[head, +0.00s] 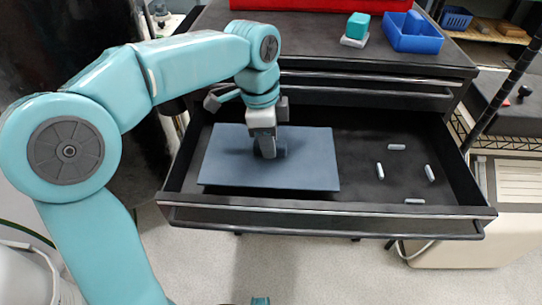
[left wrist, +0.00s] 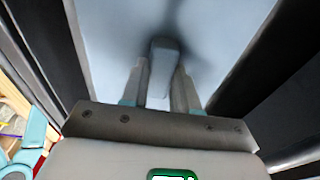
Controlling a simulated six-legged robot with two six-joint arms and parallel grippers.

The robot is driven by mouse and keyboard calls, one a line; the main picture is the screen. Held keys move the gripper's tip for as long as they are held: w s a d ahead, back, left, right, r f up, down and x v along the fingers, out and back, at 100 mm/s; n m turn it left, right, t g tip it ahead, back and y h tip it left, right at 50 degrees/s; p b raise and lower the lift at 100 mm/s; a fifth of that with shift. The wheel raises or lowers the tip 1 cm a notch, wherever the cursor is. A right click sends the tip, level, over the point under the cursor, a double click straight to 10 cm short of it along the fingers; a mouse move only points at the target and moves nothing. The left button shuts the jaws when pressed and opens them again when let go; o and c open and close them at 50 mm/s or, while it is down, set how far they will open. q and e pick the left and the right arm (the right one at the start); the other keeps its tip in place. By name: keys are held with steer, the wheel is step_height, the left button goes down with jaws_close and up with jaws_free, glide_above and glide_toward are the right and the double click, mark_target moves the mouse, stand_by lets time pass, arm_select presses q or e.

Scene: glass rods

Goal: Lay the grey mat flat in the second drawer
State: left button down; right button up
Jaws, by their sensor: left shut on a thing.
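The grey mat (head: 310,163), blue-grey and rectangular, is level inside the left part of the open drawer (head: 330,214). Its right edge stops short of the loose rods. I cannot tell whether it rests on the drawer floor or hangs just above it. My left gripper (head: 268,150) points down over the middle of the mat and is shut on a small raised grip on it. In the left wrist view the fingers (left wrist: 160,88) close around this grey grip (left wrist: 164,55), with the mat (left wrist: 215,25) filling the space beyond.
Several short pale rods (head: 397,147) lie on the drawer's bare right half. The cabinet top (head: 310,32) holds a teal block (head: 357,26), a blue bin (head: 412,38) and a red tray (head: 310,4). A shut drawer (head: 365,93) sits above the open one.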

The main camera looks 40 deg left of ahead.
arm_select(q)
step_height(320, 180, down, 4)
steer(key=shift+r+b, duration=0.1)
steer(key=shift+b, duration=0.7)
steer(key=shift+r, duration=0.1)
steer(key=c, duration=0.8)
jaws_free()
steer(key=shift+c, duration=0.2)
